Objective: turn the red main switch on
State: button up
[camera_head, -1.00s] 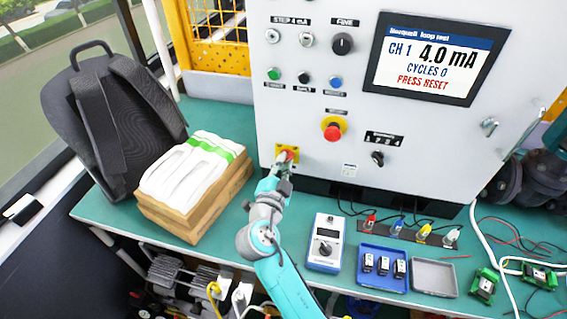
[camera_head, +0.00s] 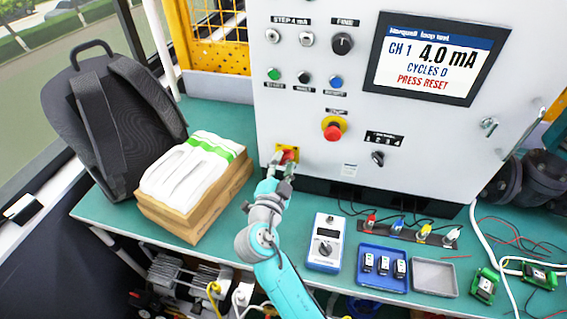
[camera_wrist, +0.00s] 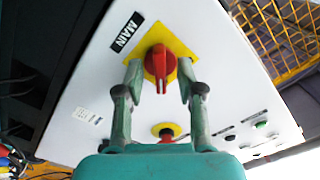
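The red main switch (camera_wrist: 160,62) sits on a yellow plate under a black "MAIN" label in the wrist view. Its red handle points down in that picture, toward my gripper. In the head view the switch (camera_head: 289,154) is low on the left of the white cabinet front, partly hidden by my fingers. My gripper (camera_wrist: 160,80) is open, with one finger on each side of the switch and a gap visible on both sides. It holds nothing. The head view shows my gripper (camera_head: 282,166) right in front of the switch.
A red mushroom button (camera_head: 333,129) on yellow is right of the switch. The cabinet screen (camera_head: 428,62) reads "CH 1 4.0 mA, CYCLES 0, PRESS RESET". A box (camera_head: 195,185) with a white package stands left of my gripper. A handheld meter (camera_head: 326,243) lies to the right.

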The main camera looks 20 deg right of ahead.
jog(key=v, duration=1.1)
jog(key=shift+s, duration=0.2)
jog(key=shift+a, duration=0.15)
